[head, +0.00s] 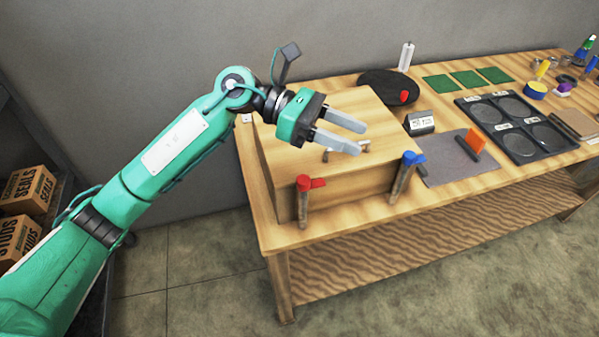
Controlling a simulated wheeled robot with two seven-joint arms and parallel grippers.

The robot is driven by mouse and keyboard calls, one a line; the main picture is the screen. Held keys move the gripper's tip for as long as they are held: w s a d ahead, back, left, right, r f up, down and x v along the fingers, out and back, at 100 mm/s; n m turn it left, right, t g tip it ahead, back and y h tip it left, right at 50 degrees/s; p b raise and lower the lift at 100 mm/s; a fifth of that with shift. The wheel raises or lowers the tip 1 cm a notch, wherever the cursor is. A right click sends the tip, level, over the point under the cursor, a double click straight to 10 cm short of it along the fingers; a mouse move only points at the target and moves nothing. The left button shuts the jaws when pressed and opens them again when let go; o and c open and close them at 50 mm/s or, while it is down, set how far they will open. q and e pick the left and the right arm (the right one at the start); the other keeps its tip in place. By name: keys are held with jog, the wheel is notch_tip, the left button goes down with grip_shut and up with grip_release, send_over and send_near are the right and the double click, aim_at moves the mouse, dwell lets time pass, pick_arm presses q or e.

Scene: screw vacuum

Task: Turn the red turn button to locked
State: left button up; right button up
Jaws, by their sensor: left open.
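My right gripper is out of view.
The workbench (350,236) also holds a dark round pad (378,83), a small labelled block (419,123), a grey mat (437,168) with an orange piece (475,140), and a black tray (489,119). Cardboard boxes (28,190) stand on a shelf at left.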

pick_arm(q)
jog(key=w+a+f+m+t+y, duration=0.1)
jog(key=w+a+f+m+y, duration=0.15)
jog(key=a+y, duration=0.2)
jog(key=m+t+y, duration=0.1)
jog(key=t+y, duration=0.1)
jog(key=y, duration=0.4)
send_near(303, 179)
jog(key=p+x, duration=0.3)
jog(key=x, duration=0.4)
jog(key=shift+d+f, duration=0.15)
jog(key=shift+f, duration=0.2)
jog(key=shift+s+d+f+p, duration=0.15)
jog(key=shift+f+p, duration=0.15)
jog(key=shift+f, duration=0.15)
jog(key=c, duration=1)
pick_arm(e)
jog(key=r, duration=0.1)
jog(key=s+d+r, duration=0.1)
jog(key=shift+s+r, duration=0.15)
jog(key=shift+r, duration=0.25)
